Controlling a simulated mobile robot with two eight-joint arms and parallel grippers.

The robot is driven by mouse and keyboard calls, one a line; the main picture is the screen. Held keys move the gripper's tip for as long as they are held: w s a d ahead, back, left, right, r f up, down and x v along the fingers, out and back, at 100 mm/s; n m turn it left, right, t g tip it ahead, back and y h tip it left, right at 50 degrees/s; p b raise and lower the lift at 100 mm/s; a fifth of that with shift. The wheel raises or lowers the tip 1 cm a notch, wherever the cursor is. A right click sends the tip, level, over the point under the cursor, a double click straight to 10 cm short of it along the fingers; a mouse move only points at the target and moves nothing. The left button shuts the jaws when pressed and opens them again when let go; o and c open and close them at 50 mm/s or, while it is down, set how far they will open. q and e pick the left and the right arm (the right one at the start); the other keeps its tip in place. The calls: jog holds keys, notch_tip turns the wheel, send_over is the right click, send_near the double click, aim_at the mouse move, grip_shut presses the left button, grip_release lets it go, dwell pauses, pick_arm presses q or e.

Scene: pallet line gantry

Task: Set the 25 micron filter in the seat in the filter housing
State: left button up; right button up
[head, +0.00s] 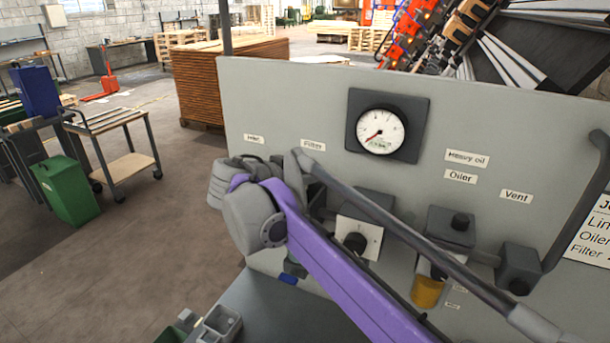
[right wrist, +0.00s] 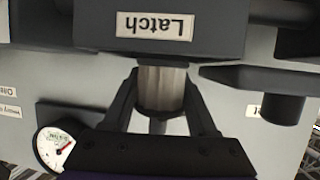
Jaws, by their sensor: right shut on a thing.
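My right gripper (right wrist: 163,85) is shut on a silvery cylindrical filter (right wrist: 160,88) in the right wrist view. No micron marking can be read on it. The filter's far end meets or passes under a dark block labelled Latch (right wrist: 98,28), which seems part of the filter housing. The seat is hidden, so I cannot tell whether the filter is in it. In the head view my purple right arm covers the gripper, the filter and most of the housing below the Filter label (head: 313,145). My left gripper is not in view.
A grey panel (head: 280,95) carries a pressure gauge (head: 380,133), a knob on a white plate (head: 355,243), an oiler with an amber bowl (head: 427,291) and a vent block (head: 519,270). Grey open boxes (head: 218,325) stand below left. A dark fitting (right wrist: 268,90) juts beside the gripper.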

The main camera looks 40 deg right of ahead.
jog(key=shift+s+d+f, duration=0.1)
jog(key=shift+d+f, duration=0.15)
jog(key=shift+f, duration=0.25)
jog(key=shift+s+d+r, duration=0.1)
jog(key=shift+d, duration=0.05)
jog(key=shift+a, duration=0.3)
jog(key=shift+a+f, duration=0.1)
jog(key=shift+f, duration=0.5)
jog(key=o, duration=1.1)
jog(key=shift+a+r, duration=0.1)
jog(key=shift+r, duration=0.5)
jog(key=v, duration=1.1)
jog(key=shift+a+r, duration=0.15)
jog(key=shift+r, duration=0.2)
jog(key=shift+s, duration=0.1)
